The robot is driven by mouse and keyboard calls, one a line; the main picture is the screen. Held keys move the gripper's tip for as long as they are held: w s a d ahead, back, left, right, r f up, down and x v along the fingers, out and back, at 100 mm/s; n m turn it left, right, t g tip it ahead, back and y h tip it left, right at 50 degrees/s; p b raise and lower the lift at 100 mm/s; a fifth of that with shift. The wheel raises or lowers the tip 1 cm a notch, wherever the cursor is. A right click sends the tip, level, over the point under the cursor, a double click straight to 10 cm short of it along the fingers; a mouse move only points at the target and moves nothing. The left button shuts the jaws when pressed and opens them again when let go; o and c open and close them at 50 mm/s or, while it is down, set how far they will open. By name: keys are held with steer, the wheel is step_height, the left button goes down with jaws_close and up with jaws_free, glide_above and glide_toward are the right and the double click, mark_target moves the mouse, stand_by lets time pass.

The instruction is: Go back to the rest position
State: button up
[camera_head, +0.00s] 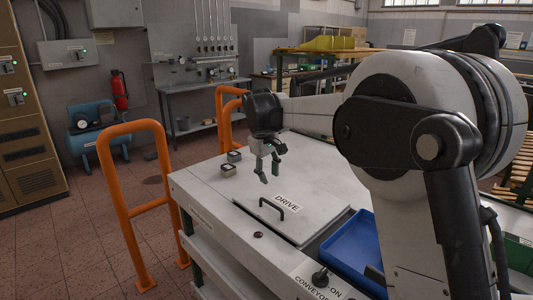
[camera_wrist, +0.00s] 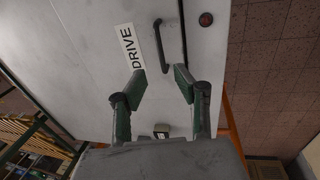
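My gripper (camera_head: 269,175) hangs above the white table top (camera_head: 205,187) in the head view, near its far left part. In the wrist view my gripper (camera_wrist: 160,80) shows two green fingers with dark pads, spread apart with nothing between them. It is open and empty. Below it lies a panel marked DRIVE with a black handle (camera_head: 272,208). The handle also shows beyond the fingertips in the wrist view (camera_wrist: 160,46), apart from them. No shoe last can be made out.
Small boxes (camera_head: 229,169) stand on the table's left side. A blue tray (camera_head: 358,248) sits at the front right, and a black knob (camera_head: 320,277) at the front edge. Orange rails (camera_head: 108,195) stand left of the table. My arm hides much of the right side.

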steer(key=s+d+r+m+t, duration=0.1)
steer(key=s+d+r, duration=0.25)
steer(key=s, duration=0.35)
steer(key=s+d+r+m+t+y, duration=0.1)
steer(key=s+d+r+m, duration=0.1)
steer(key=s+d, duration=0.35)
steer(key=s+d+r+m+t, duration=0.15)
steer(key=s+d, duration=0.25)
steer(key=s, duration=0.4)
steer(key=s+d+f+m+t, duration=0.1)
steer(key=s+d+f+m, duration=0.1)
steer(key=s, duration=0.8)
steer(key=s+d+f+m+t, duration=0.1)
steer(key=s+d+f, duration=0.3)
steer(key=s, duration=0.6)
step_height(320, 180, down, 2)
steer(key=shift+d+m, duration=0.3)
steer(key=shift+m, duration=0.15)
